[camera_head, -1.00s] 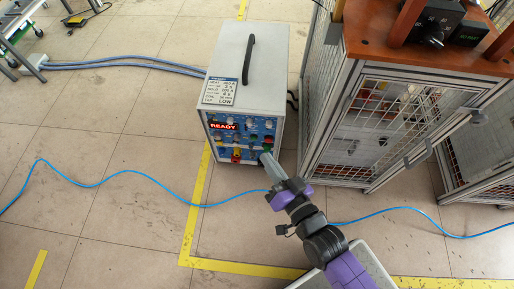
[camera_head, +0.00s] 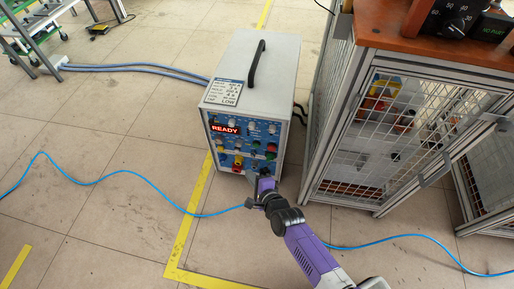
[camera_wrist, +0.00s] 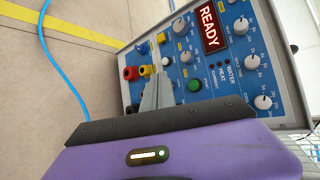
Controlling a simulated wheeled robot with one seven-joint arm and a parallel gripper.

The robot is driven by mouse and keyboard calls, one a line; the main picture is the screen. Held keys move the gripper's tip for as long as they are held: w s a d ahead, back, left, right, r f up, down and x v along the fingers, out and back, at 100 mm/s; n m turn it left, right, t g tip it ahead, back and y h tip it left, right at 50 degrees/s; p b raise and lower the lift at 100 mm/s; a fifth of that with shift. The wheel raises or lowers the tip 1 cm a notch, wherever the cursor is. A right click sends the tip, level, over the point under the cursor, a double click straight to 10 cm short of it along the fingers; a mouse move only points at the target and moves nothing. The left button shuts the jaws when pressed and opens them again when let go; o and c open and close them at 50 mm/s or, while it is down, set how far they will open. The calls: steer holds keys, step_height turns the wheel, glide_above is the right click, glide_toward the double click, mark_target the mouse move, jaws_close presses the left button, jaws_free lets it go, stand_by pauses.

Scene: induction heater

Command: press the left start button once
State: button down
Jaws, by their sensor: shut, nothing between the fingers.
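The induction heater (camera_head: 257,70) is a pale grey box with a blue front panel (camera_head: 222,143) and a red READY display (camera_head: 225,129). Small coloured buttons and knobs sit below the display; their labels are too small to read in the head view. In the wrist view my fingers (camera_wrist: 155,92) are shut and empty, pointing at the panel. A green button (camera_wrist: 194,86) lies just right of the fingertips. I cannot tell which button is the left start, or whether the tips touch the panel.
Red (camera_wrist: 131,73) and yellow (camera_wrist: 146,71) sockets or knobs sit close to the fingertips. A mesh-sided cabinet (camera_head: 350,175) with an orange-brown top stands at the right. A blue cable (camera_head: 140,180) runs across the floor. Floor at the left is open.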

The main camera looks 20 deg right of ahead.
mark_target(256, 145)
stand_by(0.4)
steer(key=w+d+b, duration=0.5)
steer(key=w+b, duration=0.2)
stand_by(0.3)
steer(key=shift+w+d, duration=0.1)
steer(key=shift+d, duration=0.05)
stand_by(1.9)
steer(key=shift+w+d+b, duration=0.2)
steer(key=shift+w+b, duration=0.1)
